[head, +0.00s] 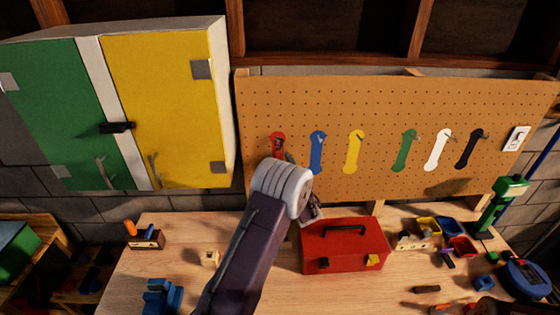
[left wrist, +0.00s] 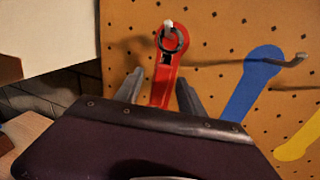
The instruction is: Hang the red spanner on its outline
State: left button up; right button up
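The red spanner (left wrist: 166,75) is upright against its red outline on the pegboard, in the left wrist view. Its dark ring end (left wrist: 172,40) is at the pale hook and appears to be around it. In the head view the ring end (head: 278,144) shows against the red outline (head: 277,135). My left gripper (left wrist: 160,90) is open, one finger each side of the spanner's handle, with small gaps visible. In the head view the left gripper (head: 290,159) is mostly hidden by my wrist. The handle's lower end is hidden. My right gripper is not in view.
The pegboard (head: 380,97) also has blue (head: 317,150), yellow, green, white and black outlines with hooks. A cabinet (head: 163,110) stands left of it. A red toolbox (head: 343,247) and small bins (head: 428,225) are on the bench below. The bench's left middle has free room.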

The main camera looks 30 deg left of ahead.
pick_arm(q)
jog(key=b+v, duration=0.5)
jog(key=v, duration=0.4)
jog(key=shift+a, duration=0.1)
